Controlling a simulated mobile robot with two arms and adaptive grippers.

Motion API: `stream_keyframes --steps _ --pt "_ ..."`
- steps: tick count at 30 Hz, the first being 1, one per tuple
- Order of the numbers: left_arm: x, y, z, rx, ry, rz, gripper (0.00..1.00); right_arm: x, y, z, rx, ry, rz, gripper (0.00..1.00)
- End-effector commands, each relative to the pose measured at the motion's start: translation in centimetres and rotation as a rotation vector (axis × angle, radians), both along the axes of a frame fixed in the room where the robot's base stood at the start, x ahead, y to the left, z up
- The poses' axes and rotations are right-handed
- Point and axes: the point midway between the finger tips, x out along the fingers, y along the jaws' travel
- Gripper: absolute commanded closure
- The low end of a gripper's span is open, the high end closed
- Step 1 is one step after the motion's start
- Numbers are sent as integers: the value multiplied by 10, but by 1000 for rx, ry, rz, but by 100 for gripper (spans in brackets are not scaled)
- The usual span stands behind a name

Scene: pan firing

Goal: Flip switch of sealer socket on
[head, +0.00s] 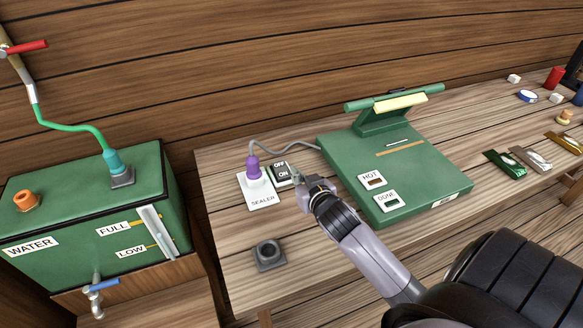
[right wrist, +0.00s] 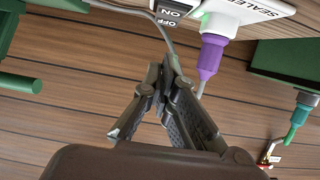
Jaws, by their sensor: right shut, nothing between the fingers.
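The sealer socket (head: 262,196) is a white plate marked SEALER on the wooden table, with a purple plug (head: 254,168) in it. Its black switch (head: 281,172) is marked OFF at the far end and ON at the near end. I cannot tell which end is pressed. My right gripper (head: 313,184) is shut and empty, just right of the switch and apart from it. In the right wrist view, the fingertips (right wrist: 168,62) point towards the switch (right wrist: 172,11), with the grey cord between in the picture; the socket (right wrist: 268,12) is beside it. My left gripper is not in view.
The green sealer (head: 395,165), with HOT and DONE windows, stands right of my gripper. A grey cord (head: 290,147) runs behind the switch. A small dark ring-shaped block (head: 268,254) sits near the front edge. A green water tank (head: 90,205) stands left.

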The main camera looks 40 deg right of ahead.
Motion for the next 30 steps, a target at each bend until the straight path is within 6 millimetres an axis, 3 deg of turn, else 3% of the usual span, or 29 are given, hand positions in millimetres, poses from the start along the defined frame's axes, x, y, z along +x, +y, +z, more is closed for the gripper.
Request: stream_keyframes --steps 3,8,30 --pt "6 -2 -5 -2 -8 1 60 -16 4 -1 1 -1 0 100" --pt "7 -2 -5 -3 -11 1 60 -25 6 1 0 -1 0 100" --pt "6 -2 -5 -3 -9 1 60 -25 6 2 0 -1 0 100"
